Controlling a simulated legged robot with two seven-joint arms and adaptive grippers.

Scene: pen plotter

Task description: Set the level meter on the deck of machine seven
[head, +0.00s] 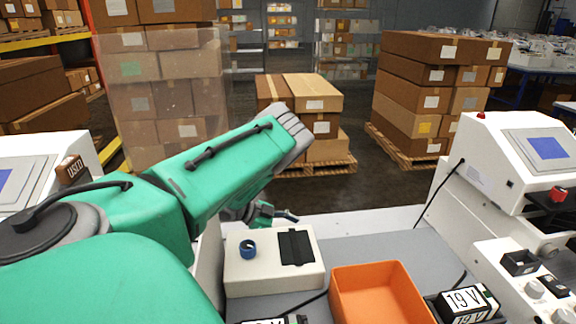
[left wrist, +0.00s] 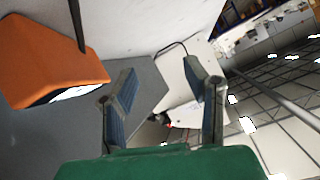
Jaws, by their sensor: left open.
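My left gripper (head: 268,214) is partly hidden behind its own green forearm, beyond a cream box. In the left wrist view its two blue-padded fingers (left wrist: 163,100) stand wide apart with nothing between them. The cream box (head: 252,275) lies on the grey bench top and carries a blue ring (head: 248,249) and a black slotted block (head: 296,247). A white machine with a blue screen (head: 520,165) stands at the right, another (head: 30,165) at the left. I cannot tell which is machine seven, and I cannot identify the level meter for sure. My right gripper is not in view.
An orange bin (head: 378,297) sits on the bench (head: 400,245); it also shows in the left wrist view (left wrist: 50,62). A block marked 19 V (head: 466,302) lies right of it. A panel with knobs (head: 530,275) stands at the right. Boxes on pallets are behind.

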